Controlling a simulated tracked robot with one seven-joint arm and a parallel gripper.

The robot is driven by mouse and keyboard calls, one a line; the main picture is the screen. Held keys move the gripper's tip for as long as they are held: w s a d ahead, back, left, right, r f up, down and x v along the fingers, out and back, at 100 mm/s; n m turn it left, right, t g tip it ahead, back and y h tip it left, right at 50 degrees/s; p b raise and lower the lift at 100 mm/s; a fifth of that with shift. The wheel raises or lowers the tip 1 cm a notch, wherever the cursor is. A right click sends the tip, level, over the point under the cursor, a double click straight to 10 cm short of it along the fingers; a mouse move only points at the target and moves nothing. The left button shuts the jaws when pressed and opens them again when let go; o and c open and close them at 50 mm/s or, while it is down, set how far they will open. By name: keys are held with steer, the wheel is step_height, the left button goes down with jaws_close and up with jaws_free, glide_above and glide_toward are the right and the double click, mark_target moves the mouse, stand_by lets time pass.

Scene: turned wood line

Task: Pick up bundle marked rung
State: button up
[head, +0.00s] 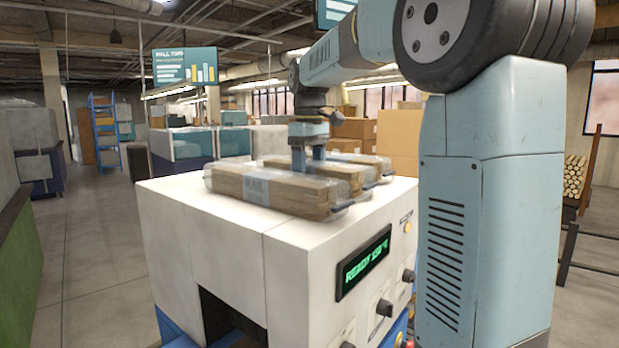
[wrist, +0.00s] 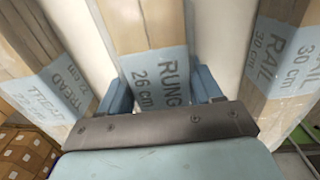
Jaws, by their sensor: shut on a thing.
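The bundle marked RUNG 26 cm (wrist: 150,40) is pale wood in clear wrap with a blue label. It lies in the middle of the wrist view, between my gripper's (wrist: 163,88) blue fingers, which are shut on it. In the head view my gripper (head: 309,158) reaches down onto the middle bundle (head: 342,176), partly hidden by the front bundle. The bundle marked RAIL 30 cm (wrist: 284,50) lies to the right in the wrist view and in front in the head view (head: 275,190). The bundle marked TREAD (wrist: 50,75) lies to the left in the wrist view.
The bundles are on a white machine (head: 200,215) with a green-lit display (head: 363,262) and knobs. Cardboard boxes (head: 399,138) stand behind it. A rack of round wood (head: 574,176) is at the right. Open floor (head: 95,240) lies to the left.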

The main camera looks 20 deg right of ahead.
mark_target(309, 164)
steer(key=c, duration=0.4)
steer(key=shift+o, duration=0.2)
steer(key=shift+r, duration=0.5)
step_height(309, 164, up, 3)
steer(key=shift+s+f, duration=0.1)
steer(key=shift+f, duration=0.05)
steer(key=s+r, duration=0.4)
steer(key=shift+s+a+r, duration=0.15)
steer(key=shift+a+r, duration=0.05)
steer(key=shift+r, duration=0.2)
steer(key=s+r, duration=0.4)
steer(key=s, duration=0.5)
steer(key=shift+s+a+r, duration=0.25)
steer(key=shift+a+r, duration=0.05)
steer(key=shift+a, duration=0.05)
